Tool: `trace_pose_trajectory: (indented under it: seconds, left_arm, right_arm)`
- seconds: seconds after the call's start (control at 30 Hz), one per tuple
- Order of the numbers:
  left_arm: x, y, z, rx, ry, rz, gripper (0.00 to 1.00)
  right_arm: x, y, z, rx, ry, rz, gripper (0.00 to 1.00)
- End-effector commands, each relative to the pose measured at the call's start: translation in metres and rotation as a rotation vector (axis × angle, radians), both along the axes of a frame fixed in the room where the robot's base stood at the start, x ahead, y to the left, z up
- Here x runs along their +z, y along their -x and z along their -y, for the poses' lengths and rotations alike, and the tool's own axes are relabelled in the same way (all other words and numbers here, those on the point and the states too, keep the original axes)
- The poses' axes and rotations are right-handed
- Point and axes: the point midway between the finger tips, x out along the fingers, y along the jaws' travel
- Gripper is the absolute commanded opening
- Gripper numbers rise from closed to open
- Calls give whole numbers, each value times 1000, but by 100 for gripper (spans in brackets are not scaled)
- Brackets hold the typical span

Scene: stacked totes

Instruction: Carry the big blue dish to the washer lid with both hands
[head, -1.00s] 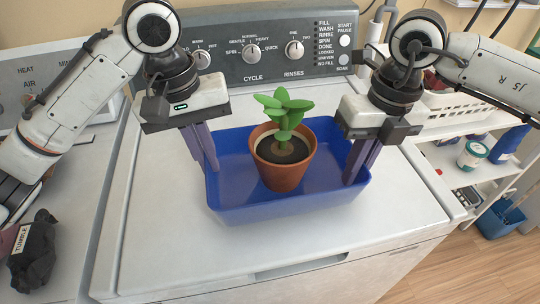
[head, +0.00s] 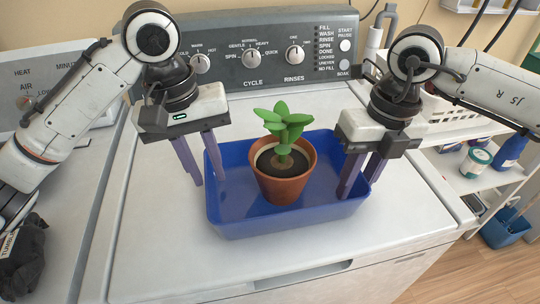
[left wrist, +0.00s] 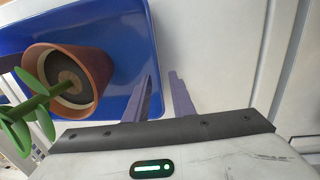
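The big blue dish (head: 290,222) rests level on the white washer lid (head: 165,250), with a potted plant (head: 283,185) standing in it. The dish also shows in the left wrist view (left wrist: 110,25). My left gripper (head: 203,182) is open at the dish's left wall. One finger is at the rim and the other is outside over the lid, with a clear gap between them. My right gripper (head: 358,188) is open at the dish's right wall, one finger on the inner side.
The washer's control panel (head: 240,65) stands behind the dish. A second machine with a dark bundle (head: 22,262) on it is at the left. At the right, a shelf holds a white basket (head: 450,112) and a jar (head: 475,162). Lid around the dish is clear.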

Motion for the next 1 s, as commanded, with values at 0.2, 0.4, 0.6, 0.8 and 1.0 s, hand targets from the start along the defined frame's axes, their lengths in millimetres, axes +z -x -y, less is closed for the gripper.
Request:
trace_pose_trajectory:
  seconds: [0.2,0.4,0.6,0.8,1.0]
  left_arm:
    - [41,0,-5,3,-1,8,23]
    - [81,1,-10,4,-1,4,23]
    - [106,3,-13,3,-2,2,23]
    - [113,3,-14,2,0,0,23]
    - [113,3,-13,2,0,0,23]
  right_arm:
    - [0,0,0,1,-1,1,23]
    - [0,0,0,1,-1,1,23]
    - [0,0,0,1,-1,1,23]
    - [8,-1,0,0,-2,3,23]
    - [45,-3,4,-1,-3,5,23]
